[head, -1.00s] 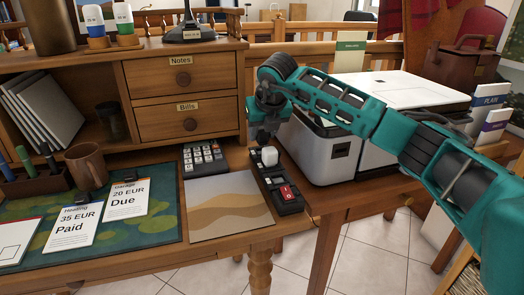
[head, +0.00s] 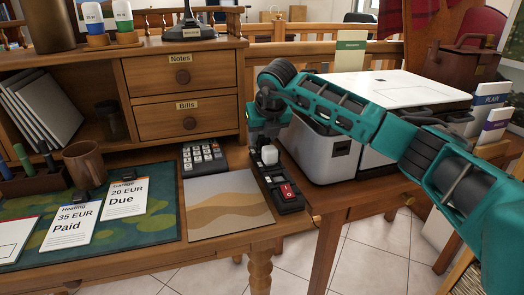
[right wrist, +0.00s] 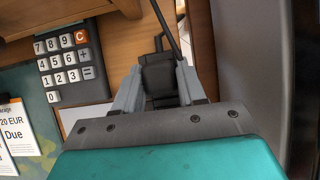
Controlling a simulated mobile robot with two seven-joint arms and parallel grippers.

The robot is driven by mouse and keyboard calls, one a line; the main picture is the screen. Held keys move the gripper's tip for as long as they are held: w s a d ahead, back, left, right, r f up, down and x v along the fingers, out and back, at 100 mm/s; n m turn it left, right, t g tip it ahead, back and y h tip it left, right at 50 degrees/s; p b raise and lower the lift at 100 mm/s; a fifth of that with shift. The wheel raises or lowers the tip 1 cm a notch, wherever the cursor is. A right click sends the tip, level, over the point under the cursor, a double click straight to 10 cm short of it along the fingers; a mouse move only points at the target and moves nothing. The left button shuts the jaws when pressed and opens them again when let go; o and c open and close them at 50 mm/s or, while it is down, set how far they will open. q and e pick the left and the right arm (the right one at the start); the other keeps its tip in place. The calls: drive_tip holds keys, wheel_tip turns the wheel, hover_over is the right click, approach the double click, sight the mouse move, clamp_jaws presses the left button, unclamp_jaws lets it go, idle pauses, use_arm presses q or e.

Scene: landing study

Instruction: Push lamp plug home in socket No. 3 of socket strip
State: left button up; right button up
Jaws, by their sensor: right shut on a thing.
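The socket strip (head: 287,205) is a long black block on the desk's right end, with a red switch (head: 288,191) near its front. A white plug-like block (head: 270,155) stands on it. My right gripper (head: 266,141) is pointed down at the strip's far end, just behind the white block. In the right wrist view its fingers (right wrist: 160,88) are shut on a dark plug (right wrist: 159,72) with a cord running up from it. The plug's pins and the socket under it are hidden, so I cannot tell how deep it sits. My left gripper is not in view.
A calculator (head: 203,157) and a sand-patterned mat (head: 228,205) lie left of the strip. The drawer unit (head: 188,80) rises behind. Bills and a mug (head: 86,165) are farther left.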

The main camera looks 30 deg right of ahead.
drive_tip(key=shift+f+b, duration=0.3)
drive_tip(key=shift+f, duration=0.3)
idle(0.7)
drive_tip(key=o, duration=1.1)
